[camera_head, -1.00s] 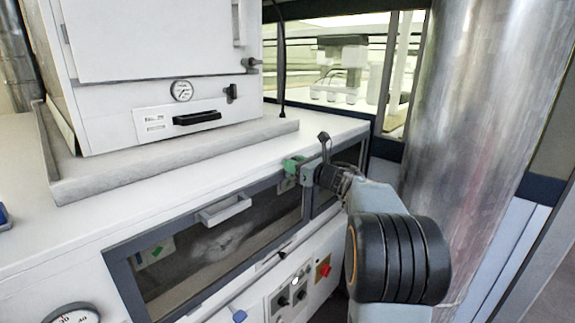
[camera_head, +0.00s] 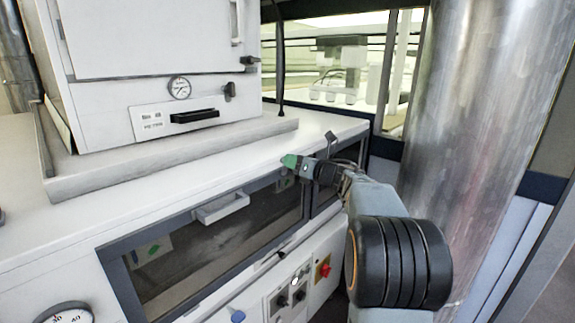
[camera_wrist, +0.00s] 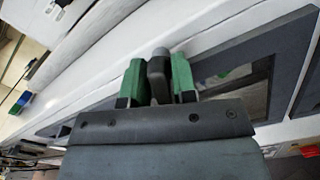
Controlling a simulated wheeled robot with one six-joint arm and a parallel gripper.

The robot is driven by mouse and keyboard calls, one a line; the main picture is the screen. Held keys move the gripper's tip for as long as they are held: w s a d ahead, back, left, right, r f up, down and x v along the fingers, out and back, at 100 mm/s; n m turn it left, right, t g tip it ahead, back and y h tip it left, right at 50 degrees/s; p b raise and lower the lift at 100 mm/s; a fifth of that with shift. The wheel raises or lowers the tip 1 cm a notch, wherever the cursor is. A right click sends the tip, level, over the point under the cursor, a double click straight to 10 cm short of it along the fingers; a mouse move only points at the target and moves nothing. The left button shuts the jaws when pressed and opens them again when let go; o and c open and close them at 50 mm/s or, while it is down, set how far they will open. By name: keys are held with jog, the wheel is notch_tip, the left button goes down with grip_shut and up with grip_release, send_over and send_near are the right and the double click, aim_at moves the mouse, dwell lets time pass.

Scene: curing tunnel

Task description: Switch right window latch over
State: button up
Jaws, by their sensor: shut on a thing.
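In the wrist view, a dark grey, rounded latch lever (camera_wrist: 159,77) stands between the two green fingers of my gripper (camera_wrist: 158,82). The fingers are shut on it, one on each side. In the head view, my gripper (camera_head: 290,161) is at the upper right corner of the dark-framed window (camera_head: 272,187), with its green tips pointing left. The latch is hidden there behind the fingers, so its angle cannot be told. The window panel looks closed and has a white bar handle (camera_head: 221,207).
A white oven with a gauge (camera_head: 179,88) stands on a slab on the white counter (camera_head: 225,160). A control panel with a red switch (camera_head: 324,270) is below the window. A large metal column (camera_head: 480,130) rises close on the right of my arm.

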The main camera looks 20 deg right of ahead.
jog(key=m, duration=0.6)
jog(key=shift+f+p, duration=0.15)
jog(key=shift+p, duration=0.25)
jog(key=m+p, duration=0.2)
jog(key=m, duration=0.5)
grip_shut()
jog(key=shift+p, duration=0.3)
jog(key=o, duration=0.6)
grip_release()
jog(key=shift+a, duration=0.1)
jog(key=shift+o, duration=0.7)
jog(key=shift+w+f, duration=0.1)
jog(key=b+v, duration=0.3)
jog(key=v, duration=1.1)
jog(key=shift+a, duration=0.1)
